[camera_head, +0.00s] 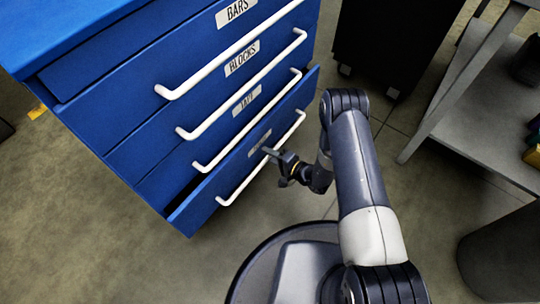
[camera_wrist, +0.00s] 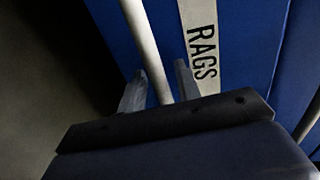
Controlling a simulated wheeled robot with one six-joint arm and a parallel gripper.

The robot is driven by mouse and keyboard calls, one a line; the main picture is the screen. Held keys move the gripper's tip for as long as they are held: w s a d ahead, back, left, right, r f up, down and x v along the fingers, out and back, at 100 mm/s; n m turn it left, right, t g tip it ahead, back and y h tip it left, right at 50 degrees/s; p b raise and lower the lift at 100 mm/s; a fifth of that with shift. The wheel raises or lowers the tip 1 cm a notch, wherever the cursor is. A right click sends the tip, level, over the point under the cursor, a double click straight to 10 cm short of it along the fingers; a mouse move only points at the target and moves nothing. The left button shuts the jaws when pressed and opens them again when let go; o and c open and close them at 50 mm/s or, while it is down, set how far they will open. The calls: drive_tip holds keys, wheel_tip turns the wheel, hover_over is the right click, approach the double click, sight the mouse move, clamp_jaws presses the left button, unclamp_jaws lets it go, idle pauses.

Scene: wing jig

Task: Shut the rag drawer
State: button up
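The rag drawer (camera_head: 228,176) is the bottom drawer of the blue cabinet. Its front stands a little out from the cabinet, with a dark gap behind its top edge at the left. Its RAGS label (camera_wrist: 203,50) reads clearly in the wrist view. The drawer's white bar handle (camera_head: 228,194) runs along the front and also shows in the wrist view (camera_wrist: 143,38). My gripper (camera_head: 272,154) is at the middle of this handle. In the wrist view its fingers (camera_wrist: 160,82) are apart, one on each side of the bar, with a visible gap on the right finger's side.
Above are the BLOCKS drawer (camera_head: 215,82), the BARS drawer (camera_head: 150,70) and a third drawer whose label is hard to read; these look shut. A grey shelf unit (camera_head: 470,125) and a black cabinet (camera_head: 395,35) stand right.

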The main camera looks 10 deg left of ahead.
drive_tip(key=shift+c, duration=0.3)
clamp_jaws()
idle(0.3)
